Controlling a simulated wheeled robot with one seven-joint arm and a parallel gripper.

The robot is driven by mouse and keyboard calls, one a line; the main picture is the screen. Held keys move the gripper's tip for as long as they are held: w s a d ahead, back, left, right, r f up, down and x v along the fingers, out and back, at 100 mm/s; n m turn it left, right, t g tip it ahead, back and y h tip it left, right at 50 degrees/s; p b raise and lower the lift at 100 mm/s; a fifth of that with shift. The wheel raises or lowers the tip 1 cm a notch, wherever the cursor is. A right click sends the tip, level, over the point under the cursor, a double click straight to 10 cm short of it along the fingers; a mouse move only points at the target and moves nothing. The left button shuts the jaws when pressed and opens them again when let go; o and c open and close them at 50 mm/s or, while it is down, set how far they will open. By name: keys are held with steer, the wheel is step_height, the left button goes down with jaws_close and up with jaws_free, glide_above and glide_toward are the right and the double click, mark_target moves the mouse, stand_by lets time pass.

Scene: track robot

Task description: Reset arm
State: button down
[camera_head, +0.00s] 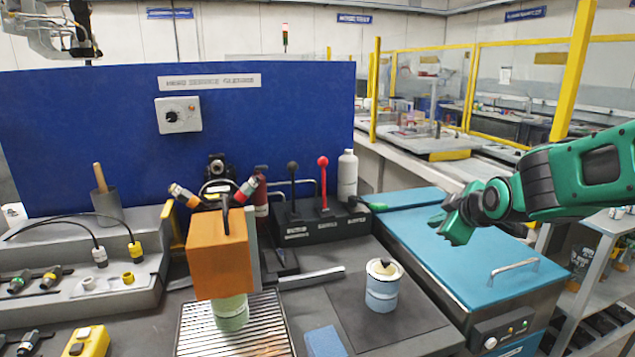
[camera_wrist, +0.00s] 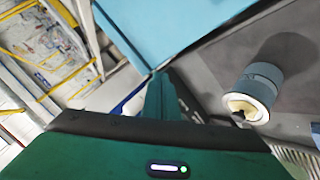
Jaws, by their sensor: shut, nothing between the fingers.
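My green arm reaches in from the right in the head view. My gripper (camera_head: 452,224) is shut and empty, in the air over the blue lid of a chest (camera_head: 455,255). In the wrist view my gripper (camera_wrist: 165,95) shows as green fingers close together, with the blue lid (camera_wrist: 170,25) beyond them. It touches nothing that I can see.
A light blue can (camera_head: 382,290) stands on a dark mat left of the chest; it also shows in the wrist view (camera_wrist: 258,85). An orange block (camera_head: 222,260) sits above a green can (camera_head: 231,313) over a grate. Levers (camera_head: 323,180) stand behind.

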steer(key=s+d+f+m+g+h, duration=0.1)
steer(key=s+d+f+m+g, duration=0.2)
steer(key=s+d+m, duration=0.45)
steer(key=s+d+f+m+g+h, duration=0.1)
steer(key=s+d+f+m+g, duration=0.2)
steer(key=s, duration=0.8)
steer(key=s+d+f+m+g+y, duration=0.1)
steer(key=s+m+g, duration=0.3)
steer(key=s, duration=1.5)
steer(key=d+f+m, duration=0.1)
steer(key=m, duration=0.1)
steer(key=shift+f+m+g, duration=0.2)
steer(key=shift+m+g, duration=0.15)
steer(key=shift+g, duration=0.05)
steer(key=shift+s, duration=0.1)
